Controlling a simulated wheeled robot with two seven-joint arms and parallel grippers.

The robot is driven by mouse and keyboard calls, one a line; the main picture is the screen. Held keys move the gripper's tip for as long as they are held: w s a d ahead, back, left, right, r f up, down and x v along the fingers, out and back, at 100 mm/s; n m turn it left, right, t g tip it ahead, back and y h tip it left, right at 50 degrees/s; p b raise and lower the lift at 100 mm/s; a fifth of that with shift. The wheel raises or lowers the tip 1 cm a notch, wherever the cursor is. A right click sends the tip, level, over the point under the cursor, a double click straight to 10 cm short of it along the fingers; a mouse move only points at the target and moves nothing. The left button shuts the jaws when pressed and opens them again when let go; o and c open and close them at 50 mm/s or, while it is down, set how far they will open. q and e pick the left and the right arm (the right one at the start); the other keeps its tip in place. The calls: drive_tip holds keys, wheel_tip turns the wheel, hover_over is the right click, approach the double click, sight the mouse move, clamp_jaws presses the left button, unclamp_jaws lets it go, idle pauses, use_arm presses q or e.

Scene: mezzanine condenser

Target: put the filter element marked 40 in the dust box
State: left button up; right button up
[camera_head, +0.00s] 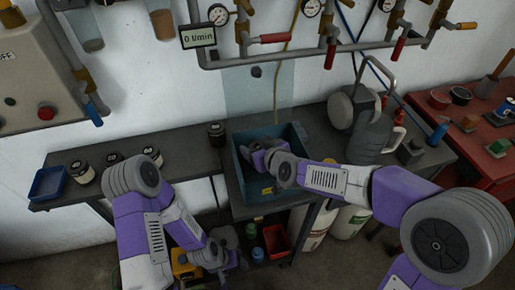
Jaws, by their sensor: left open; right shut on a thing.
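A teal open box (244,186) with a small yellow label stands on the dark bench; I cannot tell whether it is the dust box. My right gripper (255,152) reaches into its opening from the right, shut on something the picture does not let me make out. My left gripper (228,250) is low, in front of the bench, open and apart from the box. Dark cylinders with pale tops (81,172) stand on the bench at left, and a dark one (216,133) stands just left of the box. No number 40 is readable.
A small blue tray (47,183) lies at the bench's left end. A grey watering can (372,137) stands right of the box. Pipes with valves and gauges (219,14) run along the wall above. A red bin (277,240) and bottles sit below. A red table (480,140) is at right.

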drive_tip(key=shift+f+b, duration=0.5)
drive_tip(key=shift+b, duration=0.05)
drive_tip(key=o, duration=0.8)
drive_tip(key=shift+o, duration=0.2)
drive_tip(key=shift+r+p, duration=0.6)
drive_tip(key=shift+r, duration=0.05)
drive_tip(key=p+v, duration=0.3)
drive_tip(key=v, duration=0.9)
drive_tip(key=shift+p, duration=0.35)
